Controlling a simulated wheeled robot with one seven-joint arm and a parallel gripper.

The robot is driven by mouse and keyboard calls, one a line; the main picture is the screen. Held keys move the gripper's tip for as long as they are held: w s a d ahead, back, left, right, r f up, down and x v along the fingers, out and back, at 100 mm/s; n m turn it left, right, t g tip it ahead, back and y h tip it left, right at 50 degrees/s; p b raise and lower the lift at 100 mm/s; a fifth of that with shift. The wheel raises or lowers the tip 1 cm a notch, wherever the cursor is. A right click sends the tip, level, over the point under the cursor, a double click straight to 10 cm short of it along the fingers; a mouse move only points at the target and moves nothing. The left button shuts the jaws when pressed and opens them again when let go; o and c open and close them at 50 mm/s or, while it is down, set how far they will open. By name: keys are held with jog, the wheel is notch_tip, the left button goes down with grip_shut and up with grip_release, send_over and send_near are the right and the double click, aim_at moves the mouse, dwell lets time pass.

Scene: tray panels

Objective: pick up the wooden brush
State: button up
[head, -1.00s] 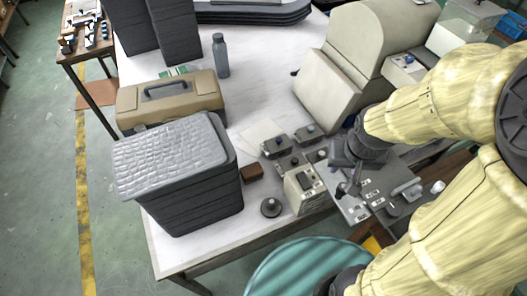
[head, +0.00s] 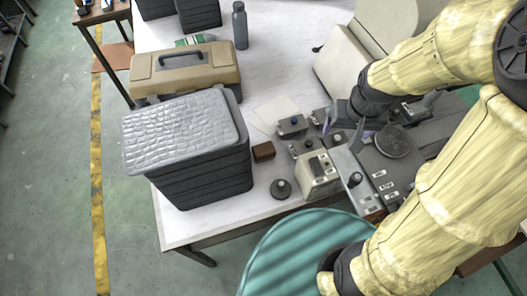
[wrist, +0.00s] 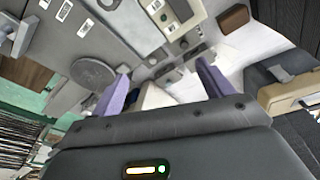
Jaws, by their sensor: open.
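A small dark-brown block (head: 263,151), the only thing here that looks like the wooden brush, lies on the white table just right of the black crate stack. Bristles cannot be made out. In the wrist view the brown block (wrist: 233,18) is near the top right, beyond the fingers and apart from them. My gripper (wrist: 162,78) is open, with its two purple fingers spread and nothing held between them. In the head view my gripper (head: 345,135) is above the grey control panels, to the right of the brown block, and partly hidden by my arm.
The crate stack with a quilted grey lid (head: 185,130) stands left of the block. A beige control box (head: 318,174) and a black round knob (head: 280,189) are close by on the right. A tan toolbox (head: 185,70) and a bottle (head: 240,25) are behind.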

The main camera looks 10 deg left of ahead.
jog(key=w+a+f+n+g, duration=0.1)
jog(key=w+a+f+n, duration=0.1)
jog(key=a, duration=0.4)
jog(key=w+a+f+n, duration=0.1)
jog(key=w+a+f, duration=0.1)
jog(key=a, duration=0.5)
jog(key=n+g, duration=0.1)
jog(key=n, duration=0.1)
send_over(264, 149)
notch_tip(264, 149, down, 3)
jog(key=shift+s+f+b, duration=0.1)
jog(key=shift+s+b, duration=0.05)
jog(key=shift+b, duration=0.15)
notch_tip(264, 149, down, 12)
jog(key=shift+f+p, duration=0.1)
jog(key=shift+p, duration=0.8)
jog(key=shift+s, duration=0.1)
jog(key=shift+d+f, duration=0.1)
jog(key=shift+f, duration=0.35)
jog(key=shift+w+f+p, duration=0.2)
jog(key=shift+f+p, duration=0.65)
jog(key=shift+f, duration=1.3)
